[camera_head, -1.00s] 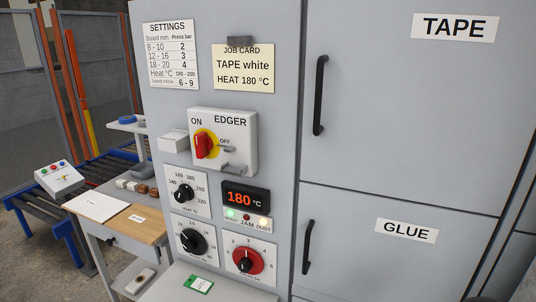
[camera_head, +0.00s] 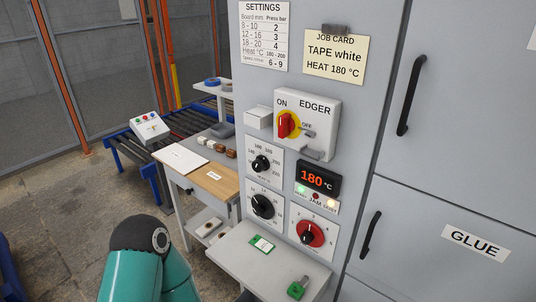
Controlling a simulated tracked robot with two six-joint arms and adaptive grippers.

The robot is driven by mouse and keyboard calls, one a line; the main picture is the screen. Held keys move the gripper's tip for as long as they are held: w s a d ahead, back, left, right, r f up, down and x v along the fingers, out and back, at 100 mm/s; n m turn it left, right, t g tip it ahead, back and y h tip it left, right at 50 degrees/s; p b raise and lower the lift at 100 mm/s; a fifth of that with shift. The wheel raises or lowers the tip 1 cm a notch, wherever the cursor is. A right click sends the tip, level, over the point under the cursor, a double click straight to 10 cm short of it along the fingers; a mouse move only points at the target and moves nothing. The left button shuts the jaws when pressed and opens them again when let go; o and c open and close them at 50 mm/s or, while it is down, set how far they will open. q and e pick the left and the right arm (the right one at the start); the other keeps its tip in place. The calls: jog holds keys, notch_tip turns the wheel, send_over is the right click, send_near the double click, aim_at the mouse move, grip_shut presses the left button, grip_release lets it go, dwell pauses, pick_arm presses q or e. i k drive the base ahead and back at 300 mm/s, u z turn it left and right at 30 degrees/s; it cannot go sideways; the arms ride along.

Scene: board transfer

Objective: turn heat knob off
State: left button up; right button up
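The heat knob (camera_head: 261,164) is a small black knob on a white dial plate (camera_head: 277,178), left of the temperature display. Its scale is small, and I cannot read its exact setting. The display (camera_head: 318,178) reads 180 °C in orange. Above is the EDGER switch box (camera_head: 322,112) with a red rotary handle (camera_head: 284,125) on a yellow disc, marked ON and OFF. A teal arm link of mine shows at the bottom left, clear of the knob in the picture. Neither of my grippers is in view.
Below the heat knob are another black knob (camera_head: 262,206) and a red-ringed knob (camera_head: 311,234). A shelf (camera_head: 235,251) holds a green tag (camera_head: 262,243) and a green object (camera_head: 296,289). A job card (camera_head: 336,56) reads HEAT 180 °C. A side table (camera_head: 221,187) stands left.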

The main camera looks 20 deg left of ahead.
aim_at(261, 163)
jog(key=z, duration=0.1)
jog(key=i, duration=0.25)
jog(key=u, duration=3)
jog(key=i, duration=1.2)
jog(key=z, duration=2.45)
